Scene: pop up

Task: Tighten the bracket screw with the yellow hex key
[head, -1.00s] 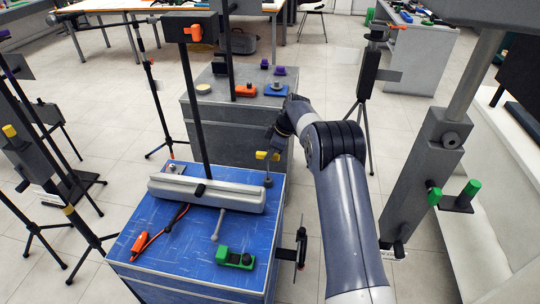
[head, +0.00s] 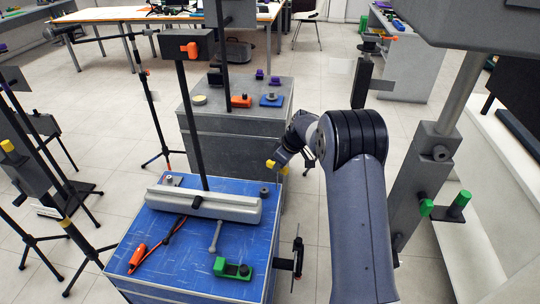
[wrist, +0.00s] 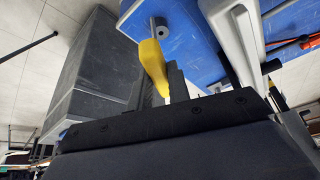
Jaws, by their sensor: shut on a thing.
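My gripper (head: 285,160) is shut on the yellow hex key (head: 271,164), off the far right corner of the blue-topped table. The key's yellow part also shows between the jaws in the wrist view (wrist: 153,65); its tip is hard to make out. A short grey cylinder with a dark hole in its top, which looks like the bracket screw (head: 264,192), stands upright at that corner. It also shows in the wrist view (wrist: 160,27), a little apart from the key. A long pale grey bracket-like rail (head: 210,204) lies beside it.
The blue table (head: 190,270) also holds a grey peg (head: 216,236), a green block (head: 232,268) and an orange-handled tool (head: 138,257). A dark post (head: 192,120) rises behind the rail. A grey cabinet (head: 240,125) stands behind. Stands crowd the left.

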